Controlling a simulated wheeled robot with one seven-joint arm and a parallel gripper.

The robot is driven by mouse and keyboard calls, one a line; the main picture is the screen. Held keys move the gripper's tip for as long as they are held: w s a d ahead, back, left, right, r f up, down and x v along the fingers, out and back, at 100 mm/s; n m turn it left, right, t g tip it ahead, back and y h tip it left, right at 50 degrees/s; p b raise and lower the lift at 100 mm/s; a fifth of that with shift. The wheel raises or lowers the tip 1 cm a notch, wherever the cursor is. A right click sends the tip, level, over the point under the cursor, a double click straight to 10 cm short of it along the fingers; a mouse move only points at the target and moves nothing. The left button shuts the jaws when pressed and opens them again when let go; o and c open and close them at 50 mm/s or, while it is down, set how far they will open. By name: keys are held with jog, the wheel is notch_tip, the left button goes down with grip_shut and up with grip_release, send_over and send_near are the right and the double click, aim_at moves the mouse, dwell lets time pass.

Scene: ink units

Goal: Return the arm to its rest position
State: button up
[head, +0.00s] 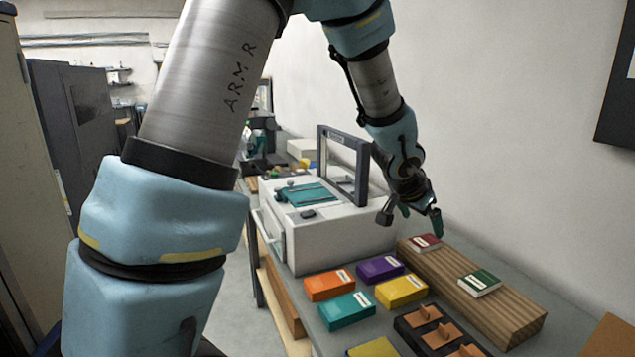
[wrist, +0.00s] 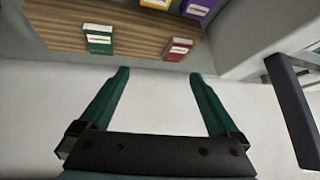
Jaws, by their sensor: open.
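My arm reaches out over the bench in the head view, bending down at its far end. My gripper (head: 413,211) hangs above the bench, near the back end of a wooden block (head: 480,299) and to the right of a white machine (head: 340,242). In the wrist view my gripper (wrist: 166,76) shows two dark green fingers spread wide, with nothing between them. A dark red ink unit (wrist: 178,48) and a green ink unit (wrist: 99,40) lie on the wooden block beyond the fingertips, apart from them. They also show in the head view, the red (head: 425,243) behind the green (head: 479,283).
Orange (head: 329,284), purple (head: 380,269), teal (head: 346,311) and yellow (head: 401,291) units lie on the grey bench left of the block. A dark holder with orange-brown parts (head: 437,334) stands in front. The machine's framed lid (head: 343,163) stands raised close to my gripper. A wall is behind.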

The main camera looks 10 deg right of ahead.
jog(key=w+a+f+n+y+b, duration=0.1)
jog(key=a+f+n+y, duration=0.15)
jog(key=a, duration=1.05)
jog(key=w+a+f+n+y+b, duration=0.15)
jog(key=a+n, duration=0.25)
jog(key=a, duration=0.8)
jog(key=s+a+f+n+g+y, duration=0.1)
jog(key=s+a+n, duration=0.1)
jog(key=s+a, duration=0.3)
jog(key=s+a+f+n+g+b, duration=0.1)
jog(key=s+a+n+g, duration=0.1)
jog(key=s+a, duration=0.3)
jog(key=a+n, duration=0.1)
jog(key=a, duration=0.2)
jog(key=shift+a+f+y, duration=0.15)
jog(key=shift+f+y, duration=0.15)
jog(key=shift+y, duration=0.1)
